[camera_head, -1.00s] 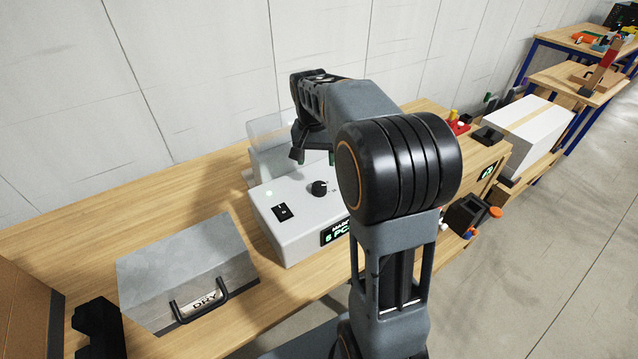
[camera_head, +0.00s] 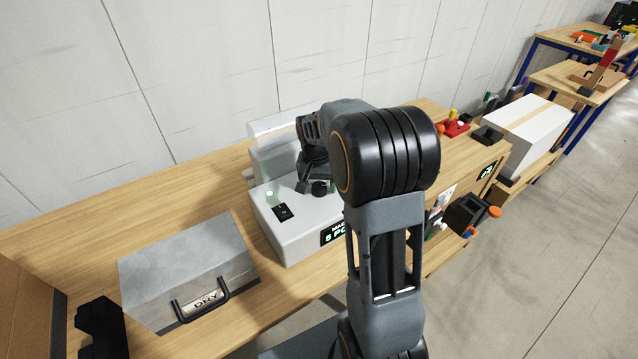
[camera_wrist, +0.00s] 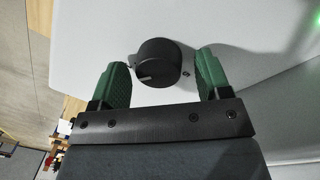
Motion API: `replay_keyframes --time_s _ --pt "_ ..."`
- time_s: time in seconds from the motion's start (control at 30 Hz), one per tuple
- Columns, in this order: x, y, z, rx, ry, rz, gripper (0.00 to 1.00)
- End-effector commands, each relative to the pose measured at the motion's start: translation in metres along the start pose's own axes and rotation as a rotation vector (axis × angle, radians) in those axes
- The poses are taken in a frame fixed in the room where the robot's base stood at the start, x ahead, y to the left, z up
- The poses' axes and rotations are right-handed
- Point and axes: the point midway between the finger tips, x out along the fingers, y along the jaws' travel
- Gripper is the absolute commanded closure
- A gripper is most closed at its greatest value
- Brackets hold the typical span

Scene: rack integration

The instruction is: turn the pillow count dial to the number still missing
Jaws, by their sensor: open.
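The black round dial (camera_head: 320,188) stands on top of the light grey machine box (camera_head: 290,244). In the wrist view the dial (camera_wrist: 157,62) has a light pointer mark at its lower left and sits between and slightly beyond the two green finger pads. My gripper (camera_wrist: 162,85) is open, with a gap on each side of the dial. In the head view my gripper (camera_head: 312,184) is low over the box, partly hidden by my arm.
A black rocker switch (camera_head: 283,211) and a lit green lamp (camera_head: 269,194) are on the box top. A grey case marked "DRY" (camera_head: 185,265) stands to the left. A clear cover (camera_head: 282,128) rises behind the box. A white carton (camera_head: 525,135) is farther right.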

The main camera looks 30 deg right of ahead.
Motion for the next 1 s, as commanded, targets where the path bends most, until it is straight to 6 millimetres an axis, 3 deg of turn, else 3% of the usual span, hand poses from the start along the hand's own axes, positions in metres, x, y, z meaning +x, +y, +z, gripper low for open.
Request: replay_keyframes --time_s 0.07,0.53,0.77,1.0 --pt "-0.0001 0.0000 0.0000 0.000 0.000 0.000 0.34" --pt "-0.0005 0.0000 -0.0001 0.000 0.000 0.000 0.79" --pt "-0.0004 -0.0001 -0.0001 -0.026 0.002 0.000 0.79" --pt "-0.0003 -0.0006 0.0000 -0.159 0.013 0.000 0.79"
